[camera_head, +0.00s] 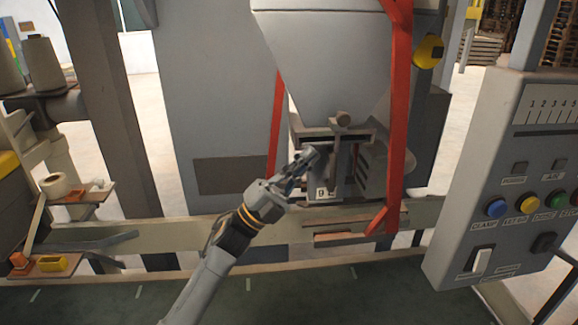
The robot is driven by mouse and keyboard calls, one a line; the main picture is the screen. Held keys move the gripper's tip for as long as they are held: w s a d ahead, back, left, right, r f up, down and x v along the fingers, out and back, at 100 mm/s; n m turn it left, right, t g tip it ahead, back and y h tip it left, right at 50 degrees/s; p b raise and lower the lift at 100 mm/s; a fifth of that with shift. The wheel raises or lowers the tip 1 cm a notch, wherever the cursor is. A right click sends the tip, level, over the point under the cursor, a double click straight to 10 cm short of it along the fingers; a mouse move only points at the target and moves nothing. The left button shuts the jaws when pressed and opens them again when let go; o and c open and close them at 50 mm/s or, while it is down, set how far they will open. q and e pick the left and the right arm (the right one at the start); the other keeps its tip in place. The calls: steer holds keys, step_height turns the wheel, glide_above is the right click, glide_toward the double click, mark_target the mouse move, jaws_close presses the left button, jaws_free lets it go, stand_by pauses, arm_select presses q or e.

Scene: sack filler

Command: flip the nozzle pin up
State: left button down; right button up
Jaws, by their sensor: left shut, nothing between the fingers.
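The nozzle (335,172) sits under the grey hopper (322,60), in the middle of the head view. My left gripper (311,156) is shut and empty, just left of the nozzle and lower left of the knob. Its fingertips overlap the nozzle's left edge in the picture; I cannot tell whether they touch it. My right gripper is not in the view.
Red straps or bars (398,120) run down both sides of the hopper. A control panel (497,180) with coloured buttons stands at the right. A beige rail (130,238) crosses below the nozzle. Thread cones (42,65) and a tape roll (55,186) are at the left.

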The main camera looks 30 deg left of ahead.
mark_target(338, 124)
arm_select(q)
steer(key=p+x, duration=0.2)
steer(key=x, duration=0.3)
steer(key=shift+s+r, duration=0.1)
steer(key=shift+w+d+r+p, duration=0.3)
steer(key=shift+w+r, duration=0.05)
steer(key=shift+w, duration=0.05)
step_height(338, 124, up, 4)
steer(key=shift+a+f+p, duration=0.1)
steer(key=shift+p, duration=0.8)
